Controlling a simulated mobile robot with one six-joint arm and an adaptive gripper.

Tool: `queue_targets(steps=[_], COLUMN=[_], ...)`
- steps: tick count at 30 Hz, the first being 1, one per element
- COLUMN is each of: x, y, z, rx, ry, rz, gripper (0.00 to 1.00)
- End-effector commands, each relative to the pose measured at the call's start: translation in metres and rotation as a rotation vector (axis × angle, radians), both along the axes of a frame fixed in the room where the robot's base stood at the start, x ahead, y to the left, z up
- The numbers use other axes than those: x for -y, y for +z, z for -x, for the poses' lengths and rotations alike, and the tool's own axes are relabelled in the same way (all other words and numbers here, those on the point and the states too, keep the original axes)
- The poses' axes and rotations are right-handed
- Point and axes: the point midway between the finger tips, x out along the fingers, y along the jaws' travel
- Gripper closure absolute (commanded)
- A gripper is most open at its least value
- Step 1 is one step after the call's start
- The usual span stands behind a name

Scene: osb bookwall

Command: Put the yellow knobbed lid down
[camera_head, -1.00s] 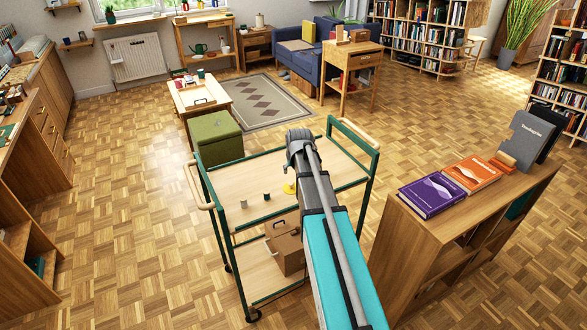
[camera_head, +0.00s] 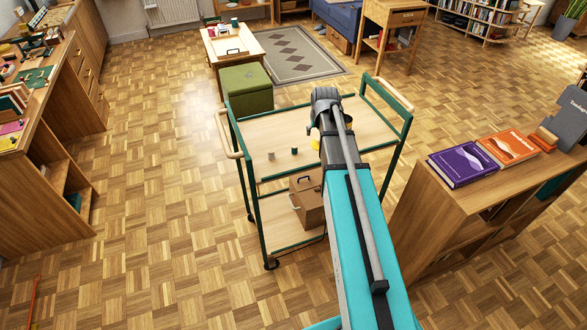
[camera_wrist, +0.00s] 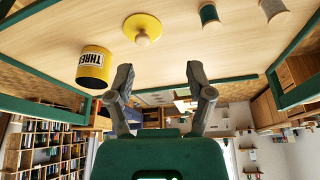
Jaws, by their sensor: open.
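The yellow knobbed lid (camera_wrist: 143,27) lies on the pale wooden top of the green-framed cart (camera_wrist: 210,42), its pale knob showing, in the wrist view. My gripper (camera_wrist: 158,73) is open, with nothing between its fingers, and apart from the lid. A yellow canister (camera_wrist: 92,66) with a lettered white label stands beside the lid, a dark opening at its lower end in the picture. In the head view a bit of yellow lid (camera_head: 315,145) shows beside my arm; my arm hides my fingers there.
A grey spool (camera_head: 271,156) and a dark green spool (camera_head: 294,151) stand on the cart top. A brown box (camera_head: 308,200) is on the lower shelf. A bookcase with a purple book (camera_head: 463,165) stands to the right, a green stool (camera_head: 246,88) behind the cart.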

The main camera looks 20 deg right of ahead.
Motion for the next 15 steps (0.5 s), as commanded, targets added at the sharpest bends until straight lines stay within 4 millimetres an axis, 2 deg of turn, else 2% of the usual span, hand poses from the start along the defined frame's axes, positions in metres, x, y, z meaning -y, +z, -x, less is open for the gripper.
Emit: queue_targets(steps=[1,5,9,12,15], x=[-0.018,-0.064,-0.114,-0.143,-0.164], y=[-0.001,-0.005,-0.008,-0.01,-0.011], z=[0.015,0.052,0.101,0.135,0.163], rx=[-0.019,-0.088,-0.177,-0.238,-0.288], ry=[0.017,0.059,0.111,0.144,0.171], rz=[-0.005,-0.02,-0.031,-0.034,-0.033], gripper=[0.32,0.32,0.32,0.32,0.32])
